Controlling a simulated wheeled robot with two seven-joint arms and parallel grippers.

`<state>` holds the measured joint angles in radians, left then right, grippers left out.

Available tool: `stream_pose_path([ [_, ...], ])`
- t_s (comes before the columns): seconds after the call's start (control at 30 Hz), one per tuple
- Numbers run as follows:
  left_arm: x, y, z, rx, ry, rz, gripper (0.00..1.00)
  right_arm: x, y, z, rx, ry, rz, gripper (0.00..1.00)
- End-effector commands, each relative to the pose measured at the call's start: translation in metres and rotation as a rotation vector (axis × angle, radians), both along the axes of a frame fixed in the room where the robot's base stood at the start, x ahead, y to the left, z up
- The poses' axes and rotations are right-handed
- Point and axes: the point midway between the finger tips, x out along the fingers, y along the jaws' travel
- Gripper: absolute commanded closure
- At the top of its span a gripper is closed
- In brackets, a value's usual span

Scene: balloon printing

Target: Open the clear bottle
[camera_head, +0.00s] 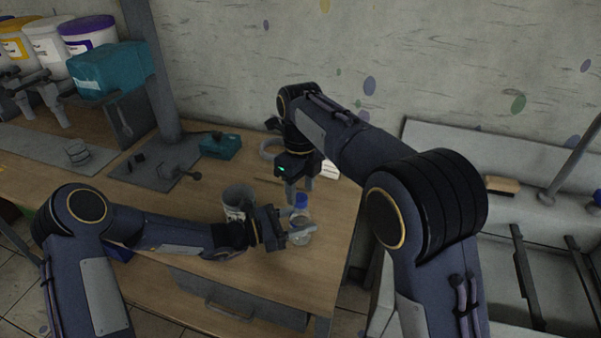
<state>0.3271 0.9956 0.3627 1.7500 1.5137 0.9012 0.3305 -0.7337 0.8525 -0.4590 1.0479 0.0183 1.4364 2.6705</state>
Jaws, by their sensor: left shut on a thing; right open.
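The clear bottle (300,222) stands upright near the right end of the wooden table, with a blue cap (301,200) on top. My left gripper (301,230) comes in from the left and is shut on the bottle's body, below the cap. My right gripper (302,193) points down from above at the blue cap, with its fingers open on either side of it or just above; I cannot tell the exact height.
A teal box (220,146), a roll of tape (271,149) and a stand with a dark base (160,172) are further back. The wooden table (335,225) ends right of the bottle.

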Motion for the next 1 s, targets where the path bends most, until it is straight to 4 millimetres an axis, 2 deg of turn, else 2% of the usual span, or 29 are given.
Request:
stream_pose_path([
  [0.2,0.0,0.0,0.0,0.0,0.0,0.0,1.0,0.0,0.0,-0.017,0.0,0.001,0.001,0.53],
  [0.47,0.0,0.0,0.0,0.0,0.0,0.0,1.0,0.0,0.0,-0.019,0.0,0.0,0.001,0.53],
  [0.83,0.0,0.0,0.0,0.0,0.0,0.0,1.0,0.0,0.0,-0.019,0.0,0.0,0.001,0.98],
  [1.0,0.0,0.0,0.0,0.0,0.0,0.0,1.0,0.0,0.0,-0.019,0.0,0.0,0.069,0.98],
])
